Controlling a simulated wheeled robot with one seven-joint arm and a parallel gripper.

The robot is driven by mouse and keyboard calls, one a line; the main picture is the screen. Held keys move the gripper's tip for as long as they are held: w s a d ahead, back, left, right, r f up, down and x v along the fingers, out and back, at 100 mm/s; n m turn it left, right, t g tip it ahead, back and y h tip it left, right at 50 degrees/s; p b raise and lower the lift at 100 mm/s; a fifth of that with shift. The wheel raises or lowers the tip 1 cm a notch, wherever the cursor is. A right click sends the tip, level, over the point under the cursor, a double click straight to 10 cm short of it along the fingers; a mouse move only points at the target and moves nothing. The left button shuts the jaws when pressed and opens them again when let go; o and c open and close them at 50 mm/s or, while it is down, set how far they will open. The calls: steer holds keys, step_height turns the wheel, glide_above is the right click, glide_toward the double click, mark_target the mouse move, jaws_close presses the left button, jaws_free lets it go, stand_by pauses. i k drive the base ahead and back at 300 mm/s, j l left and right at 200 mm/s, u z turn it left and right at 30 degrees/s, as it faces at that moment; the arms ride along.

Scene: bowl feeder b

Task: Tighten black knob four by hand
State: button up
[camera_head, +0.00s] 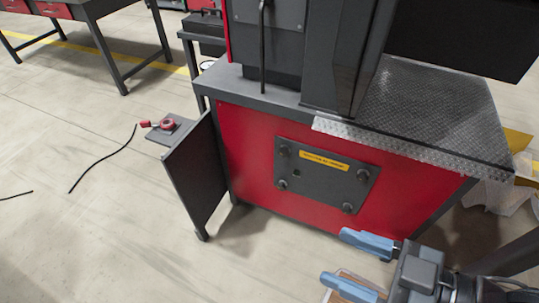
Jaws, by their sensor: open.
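A dark grey panel (322,187) is on the red front of the machine base. It carries a black knob near each corner: upper left (284,151), lower left (282,185), upper right (363,174) and lower right (348,208). No numbers are readable on them, so I cannot tell which is knob four, nor how tight any is. A yellow label (325,160) sits along the panel's top. My gripper (333,256) has two blue fingers, spread apart and empty. It is at the lower right, below the panel and apart from the knobs in the picture.
A dark side panel (194,175) stands out from the base's left side. A small grey plate with a red ring-shaped part (168,124) is beyond it. A black cable (103,157) lies on the floor. A workbench (95,10) is at upper left.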

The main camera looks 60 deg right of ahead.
mark_target(346, 210)
steer(key=k+l+z, duration=0.75)
steer(key=k, duration=0.15)
